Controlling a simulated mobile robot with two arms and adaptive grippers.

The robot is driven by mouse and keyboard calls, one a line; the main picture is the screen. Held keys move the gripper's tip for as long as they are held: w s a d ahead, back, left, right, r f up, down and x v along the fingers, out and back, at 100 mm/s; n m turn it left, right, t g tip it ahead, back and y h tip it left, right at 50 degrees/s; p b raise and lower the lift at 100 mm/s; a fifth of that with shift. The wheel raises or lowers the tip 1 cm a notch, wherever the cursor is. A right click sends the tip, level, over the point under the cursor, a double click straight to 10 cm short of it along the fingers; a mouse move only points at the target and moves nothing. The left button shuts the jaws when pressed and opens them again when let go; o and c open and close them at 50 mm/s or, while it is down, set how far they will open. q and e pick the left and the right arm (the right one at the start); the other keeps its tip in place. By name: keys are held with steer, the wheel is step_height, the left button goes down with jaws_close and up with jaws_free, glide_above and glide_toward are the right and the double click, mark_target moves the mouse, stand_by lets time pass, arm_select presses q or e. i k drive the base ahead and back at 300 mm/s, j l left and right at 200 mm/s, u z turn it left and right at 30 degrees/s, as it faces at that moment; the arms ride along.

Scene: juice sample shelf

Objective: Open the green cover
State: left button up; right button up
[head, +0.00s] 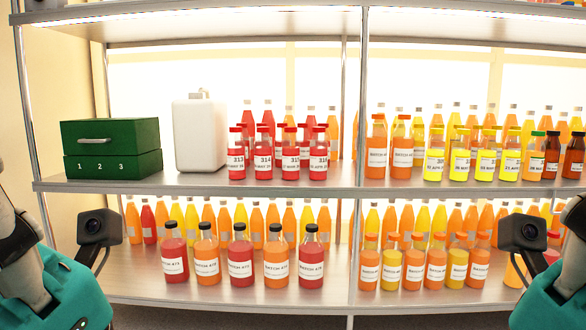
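A dark green box (112,166) sits at the left end of the middle shelf, with the numbers 1, 2, 3 on its front. Its green cover (110,133) is the upper part, with a grey bar handle (94,141) on the front. The cover lies closed on the box. Parts of my two arms show at the lower left and lower right edges, in front of the shelf and apart from the box. The fingertips of both grippers are not in view.
A white canister (200,135) stands just right of the green box. Red bottles (263,162) labelled with numbers stand right of it, and orange and yellow bottles fill the right bay. Several dark-capped bottles (240,262) stand on the shelf below. A metal post (360,120) divides the bays.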

mark_target(137, 136)
steer(key=u, duration=1.15)
